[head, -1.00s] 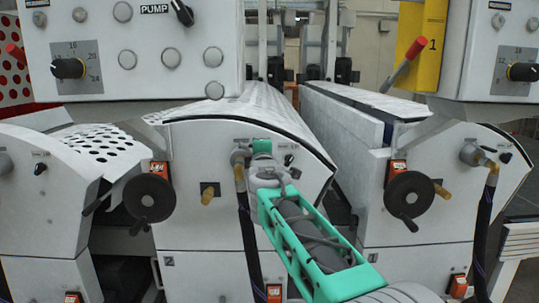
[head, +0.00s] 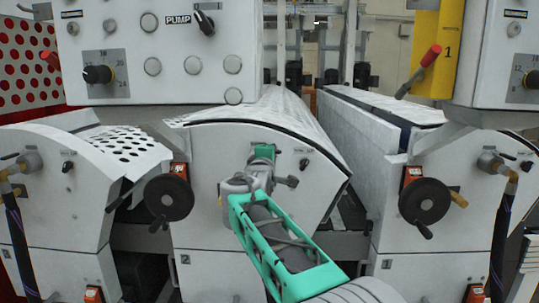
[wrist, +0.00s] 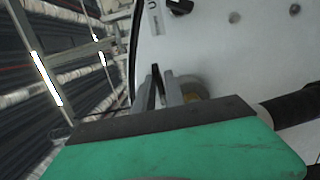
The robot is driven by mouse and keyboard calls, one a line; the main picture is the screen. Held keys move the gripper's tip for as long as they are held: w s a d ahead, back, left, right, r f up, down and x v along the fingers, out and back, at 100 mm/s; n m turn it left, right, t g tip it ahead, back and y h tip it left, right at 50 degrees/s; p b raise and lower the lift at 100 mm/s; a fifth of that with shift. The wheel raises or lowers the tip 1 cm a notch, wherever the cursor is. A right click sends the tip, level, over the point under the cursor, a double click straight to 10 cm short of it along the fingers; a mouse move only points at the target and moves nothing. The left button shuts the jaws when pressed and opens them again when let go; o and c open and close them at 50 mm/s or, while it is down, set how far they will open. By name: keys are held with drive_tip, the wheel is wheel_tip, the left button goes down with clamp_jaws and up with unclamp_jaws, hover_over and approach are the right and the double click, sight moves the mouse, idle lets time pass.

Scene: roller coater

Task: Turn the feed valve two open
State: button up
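The middle unit, marked 2 (head: 173,259), carries the feed valve on its upper front. My gripper (head: 275,160) covers that valve and its hose in the head view, so the lever's position cannot be seen. In the wrist view my gripper's two grey fingers (wrist: 163,86) stand close together, with a narrow dark gap between them. A round grey fitting with brass (wrist: 198,88) shows right beside and behind them; it seems to be the valve body. Whether the fingers hold its lever or only stand by it, I cannot tell.
A small black knob (head: 304,164) sits right of my gripper on the same panel. A black handwheel (head: 169,198) is to the left and another (head: 424,201) to the right. The pump control box (head: 150,50) overhangs at upper left. Similar hosed valves (head: 489,160) are on neighbouring units.

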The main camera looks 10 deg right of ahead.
drive_tip(key=o, duration=0.3)
drive_tip(key=b+v, duration=0.2)
drive_tip(key=v, duration=0.5)
drive_tip(key=shift+s+b, duration=0.3)
drive_tip(key=shift+s, duration=0.1)
drive_tip(key=shift+a, duration=0.1)
